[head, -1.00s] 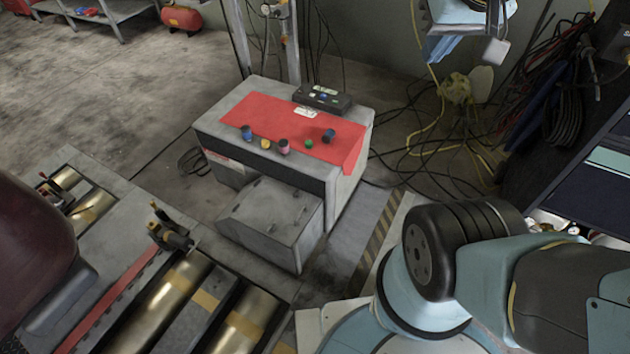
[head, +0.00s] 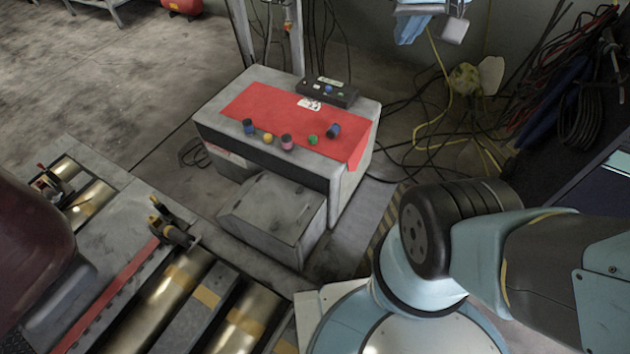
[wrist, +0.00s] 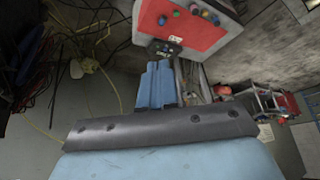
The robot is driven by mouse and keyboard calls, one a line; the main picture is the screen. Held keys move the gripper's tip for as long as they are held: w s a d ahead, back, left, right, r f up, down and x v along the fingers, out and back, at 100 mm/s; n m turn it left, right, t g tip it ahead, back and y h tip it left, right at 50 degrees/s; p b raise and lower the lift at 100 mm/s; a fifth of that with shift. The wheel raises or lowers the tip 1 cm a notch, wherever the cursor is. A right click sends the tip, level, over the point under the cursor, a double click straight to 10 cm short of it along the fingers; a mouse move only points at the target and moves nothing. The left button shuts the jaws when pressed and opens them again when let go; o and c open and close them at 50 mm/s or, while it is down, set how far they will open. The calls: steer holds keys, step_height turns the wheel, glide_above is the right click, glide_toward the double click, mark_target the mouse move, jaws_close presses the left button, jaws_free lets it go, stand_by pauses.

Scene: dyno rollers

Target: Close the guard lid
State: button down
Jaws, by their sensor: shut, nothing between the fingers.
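I cannot tell for sure which part is the guard lid. A grey box with a sloped top (head: 270,215) stands low against the front of a grey cabinet (head: 350,185) in the head view; its top looks down, but I cannot tell whether it is a lid. In the wrist view my gripper (wrist: 157,68) has its two blue fingers together, with nothing between them. The red cabinet top (wrist: 200,30) lies beyond the fingertips there, apart from them. A blue part at the top right edge of the head view may be my arm's end; it is cut off.
Several coloured knobs and a black control box (head: 326,92) are on the cabinet top. Metal rollers (head: 165,305) lie at the lower left. Loose cables (head: 440,135) cover the floor at right. Open floor (head: 110,85) lies at the upper left.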

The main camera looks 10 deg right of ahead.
steer(key=w+a+f+m+g+y, duration=0.1)
steer(key=w+a+f, duration=0.3)
steer(key=w+f, duration=0.55)
steer(key=w+a+f+m+g+y, duration=0.1)
steer(key=w+a+f, duration=0.4)
steer(key=w, duration=0.7)
steer(key=w+a+f+m+g, duration=0.1)
steer(key=w+a+f, duration=0.15)
steer(key=f, duration=0.85)
steer(key=w+a+f+m+g, duration=0.15)
steer(key=w+f, duration=0.25)
steer(key=f, duration=0.8)
steer(key=m+g+h, duration=0.1)
steer(key=m+h, duration=0.1)
steer(key=m, duration=0.1)
glide_toward(317, 210)
steer(key=f, duration=0.6)
steer(key=shift+w+f, duration=0.25)
steer(key=shift+f, duration=0.05)
